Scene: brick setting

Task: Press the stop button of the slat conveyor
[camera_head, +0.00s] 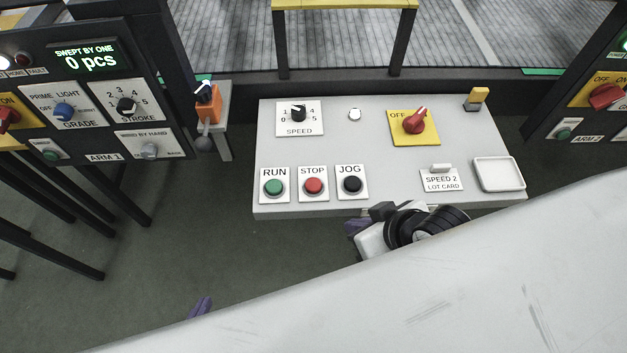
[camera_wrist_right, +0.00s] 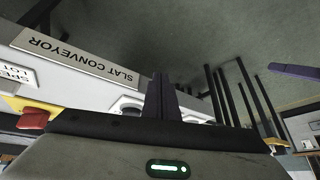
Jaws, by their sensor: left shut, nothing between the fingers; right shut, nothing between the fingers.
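The red STOP button (camera_head: 313,185) sits on the grey slat conveyor panel (camera_head: 345,140), between the green RUN button (camera_head: 274,187) and the black JOG button (camera_head: 352,184). My right gripper (camera_head: 355,227) is just in front of the panel's near edge, below and right of STOP, mostly hidden by my arm. Its shut fingers (camera_wrist_right: 160,97) show in the right wrist view against the panel edge. My left gripper (camera_head: 200,307) shows only a purple tip, low and left of the panel, away from it. The panel's front carries a SLAT CONVEYOR label (camera_wrist_right: 75,55).
The panel also holds a speed knob (camera_head: 298,113), a red OFF switch (camera_head: 414,122), a lot card (camera_head: 441,180) and an empty white tray (camera_head: 498,174). An ARM 1 panel (camera_head: 90,90) stands left, an ARM 2 panel (camera_head: 590,100) right. Floor shows between.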

